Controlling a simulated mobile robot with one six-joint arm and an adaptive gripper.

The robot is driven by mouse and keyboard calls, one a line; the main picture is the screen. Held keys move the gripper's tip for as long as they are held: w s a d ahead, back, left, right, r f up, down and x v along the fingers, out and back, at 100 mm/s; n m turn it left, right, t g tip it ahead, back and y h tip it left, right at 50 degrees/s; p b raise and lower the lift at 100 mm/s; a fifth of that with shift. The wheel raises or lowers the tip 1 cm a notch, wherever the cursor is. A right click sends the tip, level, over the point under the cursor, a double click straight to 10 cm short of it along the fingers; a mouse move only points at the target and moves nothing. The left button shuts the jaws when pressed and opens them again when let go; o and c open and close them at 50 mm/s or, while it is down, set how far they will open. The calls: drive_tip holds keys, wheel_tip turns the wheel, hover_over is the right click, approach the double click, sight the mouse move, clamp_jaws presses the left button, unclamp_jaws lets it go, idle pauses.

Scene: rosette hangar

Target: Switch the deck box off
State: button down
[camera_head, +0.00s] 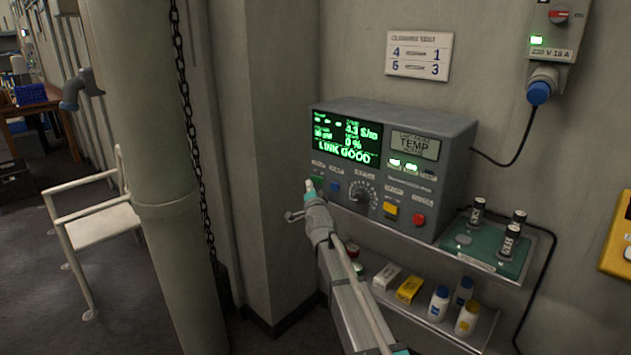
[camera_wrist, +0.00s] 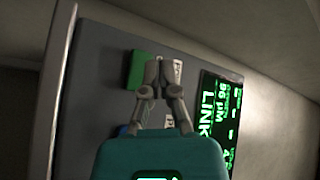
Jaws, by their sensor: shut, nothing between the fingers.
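The deck box (camera_head: 425,185) is a grey cabinet on a wall shelf. Its display (camera_head: 345,139) is lit green and reads "LINK GOOD"; the display also shows in the wrist view (camera_wrist: 212,120). My gripper (camera_head: 309,183) is shut and empty at the lower left of the box's front panel. In the wrist view my fingertips (camera_wrist: 160,66) are together in front of the panel, overlapping the right side of a green square button (camera_wrist: 137,70). I cannot tell whether they touch it. A blue button (camera_wrist: 124,130) is partly hidden by my gripper in that view.
A dial (camera_head: 363,194), a yellow button (camera_head: 390,208) and a red button (camera_head: 418,219) are on the panel. A green tray (camera_head: 465,250) with dark cylinders stands at right. Bottles and cartons fill the lower shelf (camera_head: 425,318). A pillar (camera_head: 160,190) stands left.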

drive_tip(key=shift+s+a, duration=0.4)
drive_tip(key=shift+s, duration=0.25)
drive_tip(key=shift+s+a, duration=0.4)
drive_tip(key=shift+s, duration=0.25)
drive_tip(key=s+d+f+n+g+h, duration=0.3)
drive_tip(key=s+d+f+n+g, duration=0.3)
drive_tip(key=s+d+f+g, duration=0.8)
drive_tip(key=s+d+f+n+g, duration=0.1)
drive_tip(key=s+d+f, duration=0.2)
drive_tip(key=s, duration=0.2)
drive_tip(key=s+d+f+g+h, duration=0.1)
drive_tip(key=s+d+f, duration=0.15)
drive_tip(key=s, duration=0.35)
drive_tip(key=s+d+f+n, duration=0.1)
drive_tip(key=s+d+f, duration=0.1)
drive_tip(key=s+d, duration=0.25)
drive_tip(key=s+d+g+h, duration=0.1)
drive_tip(key=s+d+g, duration=0.3)
drive_tip(key=s, duration=0.6)
wheel_tip(320, 180, up, 14)
drive_tip(key=p, duration=1.5)
drive_tip(key=shift+a+f+n, duration=0.2)
drive_tip(key=shift+a+n, duration=0.1)
drive_tip(key=shift+n, duration=0.1)
